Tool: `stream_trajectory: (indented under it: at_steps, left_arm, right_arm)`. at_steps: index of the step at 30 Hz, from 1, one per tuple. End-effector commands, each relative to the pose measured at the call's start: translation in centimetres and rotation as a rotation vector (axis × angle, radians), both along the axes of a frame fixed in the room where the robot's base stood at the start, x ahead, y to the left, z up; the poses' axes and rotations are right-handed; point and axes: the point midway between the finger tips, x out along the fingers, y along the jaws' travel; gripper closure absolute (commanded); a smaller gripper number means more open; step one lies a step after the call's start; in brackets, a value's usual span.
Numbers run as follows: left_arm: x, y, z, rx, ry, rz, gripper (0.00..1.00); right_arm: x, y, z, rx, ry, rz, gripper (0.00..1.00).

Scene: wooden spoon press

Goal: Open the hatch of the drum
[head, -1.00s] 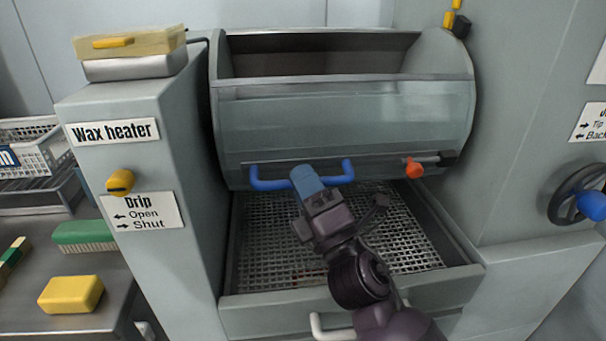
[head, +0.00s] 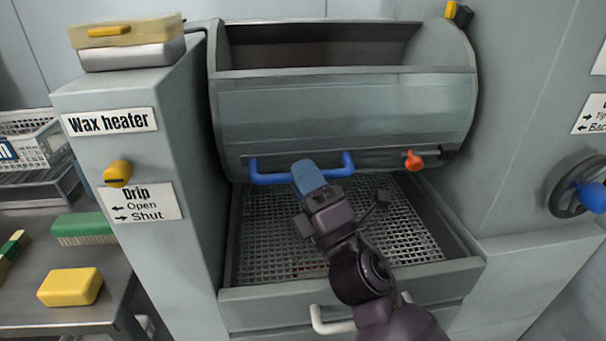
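The drum (head: 440,50) is a grey cylinder, open along its top. Its hatch (head: 340,112) is the curved grey panel on the front, with a blue bar handle (head: 268,178) along its lower edge. My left gripper is out of view.
A mesh tray (head: 268,215) lies below the drum, above a drawer front with a white handle (head: 320,322). The wax heater cabinet (head: 95,100) stands close on the left, with a yellow drip knob (head: 117,173). A blue-knobbed wheel (head: 575,190) is at the right.

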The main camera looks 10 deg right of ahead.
Motion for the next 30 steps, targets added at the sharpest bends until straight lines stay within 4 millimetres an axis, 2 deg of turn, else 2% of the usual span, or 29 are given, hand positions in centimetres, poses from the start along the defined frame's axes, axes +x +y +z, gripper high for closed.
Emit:
stream_trajectory:
  at_steps: [11, 18, 30]
  left_arm:
    - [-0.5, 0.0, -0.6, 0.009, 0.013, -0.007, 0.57]
    - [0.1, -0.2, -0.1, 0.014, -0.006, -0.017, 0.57]
    - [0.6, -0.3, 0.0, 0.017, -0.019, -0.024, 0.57]
  right_arm:
    - [-4.4, -2.3, -3.6, 0.001, 0.008, -0.002, 0.73]
    - [-6.8, -3.5, -5.2, 0.002, 0.005, 0.000, 0.73]
    - [-7.7, -3.9, -5.6, 0.001, -0.001, 0.001, 0.73]
